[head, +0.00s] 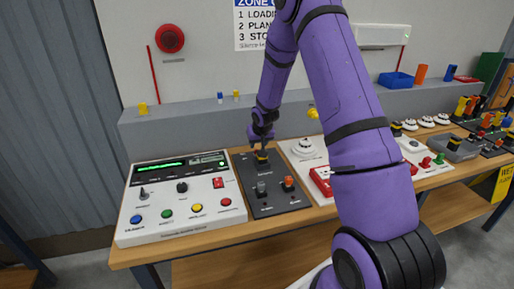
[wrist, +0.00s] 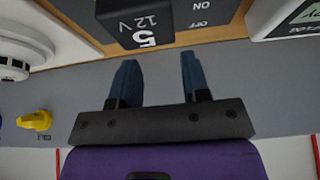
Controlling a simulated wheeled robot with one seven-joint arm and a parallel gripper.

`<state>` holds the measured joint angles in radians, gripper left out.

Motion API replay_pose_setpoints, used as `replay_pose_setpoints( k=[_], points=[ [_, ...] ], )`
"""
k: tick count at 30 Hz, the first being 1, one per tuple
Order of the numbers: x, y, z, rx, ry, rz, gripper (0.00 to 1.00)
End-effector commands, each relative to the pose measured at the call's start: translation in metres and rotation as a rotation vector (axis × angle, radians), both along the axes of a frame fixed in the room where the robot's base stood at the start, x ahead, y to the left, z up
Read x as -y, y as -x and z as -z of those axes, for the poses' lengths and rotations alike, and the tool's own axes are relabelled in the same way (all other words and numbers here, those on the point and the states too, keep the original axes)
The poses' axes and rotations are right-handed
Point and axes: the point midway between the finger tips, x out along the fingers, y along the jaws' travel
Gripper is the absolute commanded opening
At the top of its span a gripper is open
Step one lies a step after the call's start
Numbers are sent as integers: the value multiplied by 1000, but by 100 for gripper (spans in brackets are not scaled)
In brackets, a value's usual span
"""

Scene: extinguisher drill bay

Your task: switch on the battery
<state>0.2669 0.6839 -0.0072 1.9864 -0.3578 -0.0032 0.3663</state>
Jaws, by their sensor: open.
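A dark grey panel (head: 275,205) lies on the bench, with a black-and-yellow part (head: 262,158) at its back, and a grey knob (head: 261,189) and an orange knob (head: 288,183) nearer the front. My gripper (head: 262,137) is just above the back part, pointing down. I cannot tell the switch position.
A white control console (head: 180,200) with coloured buttons stands left of the panel. A white panel (head: 305,155) with a round detector lies to the right. A grey ledge (head: 180,125) runs behind the bench, carrying small yellow and blue parts. A yellow part (wrist: 36,120) shows in the wrist view.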

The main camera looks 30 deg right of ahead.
Motion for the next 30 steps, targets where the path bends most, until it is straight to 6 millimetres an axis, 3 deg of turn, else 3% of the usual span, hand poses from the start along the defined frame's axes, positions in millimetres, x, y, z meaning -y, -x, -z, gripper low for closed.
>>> replay_pose_setpoints(
  k=[6, 12, 30],
  points=[
    [-4, 16, -32, 1, 1, 1, 43],
    [-6, 23, -46, -1, 0, 0, 43],
    [-7, 25, -49, -1, 0, 0, 43]
  ],
)
